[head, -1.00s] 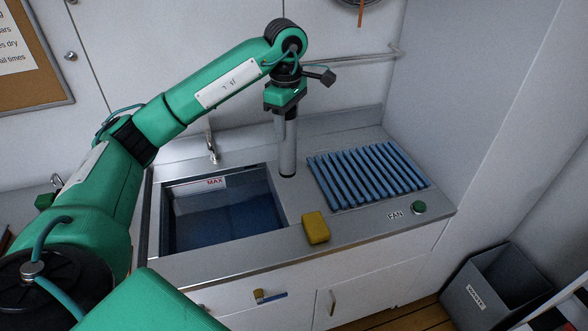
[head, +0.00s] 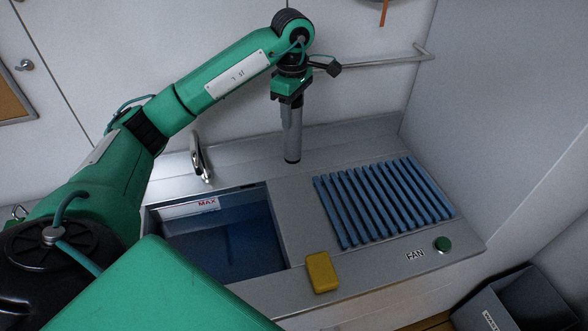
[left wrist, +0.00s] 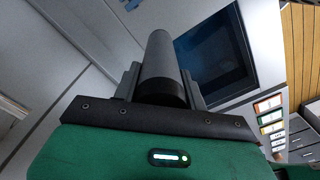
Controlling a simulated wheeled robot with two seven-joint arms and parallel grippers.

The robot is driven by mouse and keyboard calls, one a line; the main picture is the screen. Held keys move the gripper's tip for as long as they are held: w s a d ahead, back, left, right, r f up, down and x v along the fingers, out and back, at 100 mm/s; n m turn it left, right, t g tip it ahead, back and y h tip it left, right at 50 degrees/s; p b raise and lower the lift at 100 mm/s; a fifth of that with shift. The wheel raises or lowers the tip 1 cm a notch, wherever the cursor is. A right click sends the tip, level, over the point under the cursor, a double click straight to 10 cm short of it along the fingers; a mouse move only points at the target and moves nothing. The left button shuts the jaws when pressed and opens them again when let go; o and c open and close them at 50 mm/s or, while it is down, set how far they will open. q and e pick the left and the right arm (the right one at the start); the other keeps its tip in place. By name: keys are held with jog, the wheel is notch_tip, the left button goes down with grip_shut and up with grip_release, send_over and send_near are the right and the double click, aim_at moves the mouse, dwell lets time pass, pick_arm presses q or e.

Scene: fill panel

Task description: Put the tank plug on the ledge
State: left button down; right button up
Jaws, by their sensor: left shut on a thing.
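The tank plug is a long grey upright tube (head: 292,134), light in the middle with a dark lower end. My left gripper (head: 287,98) is shut on its upper part. The tube's lower end appears over the steel ledge behind and right of the sink basin; I cannot tell whether it touches. In the left wrist view the tube (left wrist: 160,65) stands out between the jaws and its far end points away from me. The steel ledge (head: 240,172) runs along the wall behind the basin. My right gripper is not in view.
The sink basin (head: 276,228) has dark blue water and a MAX label. A tap (head: 201,160) stands behind it. A blue slatted rack (head: 385,203), a yellow sponge (head: 321,272) and a green FAN button (head: 442,244) are to the right. A rail (head: 385,62) crosses the wall.

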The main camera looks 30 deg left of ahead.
aim_at(293, 159)
pick_arm(q)
notch_tip(293, 159, down, 13)
jog(key=p, duration=0.3)
jog(key=shift+w, duration=0.1)
notch_tip(293, 159, down, 3)
jog(key=shift+r+p, duration=0.1)
jog(key=shift+p, duration=0.7)
jog(key=shift+f, duration=0.5)
jog(key=shift+f, duration=0.15)
jog(key=c, duration=0.8)
grip_release()
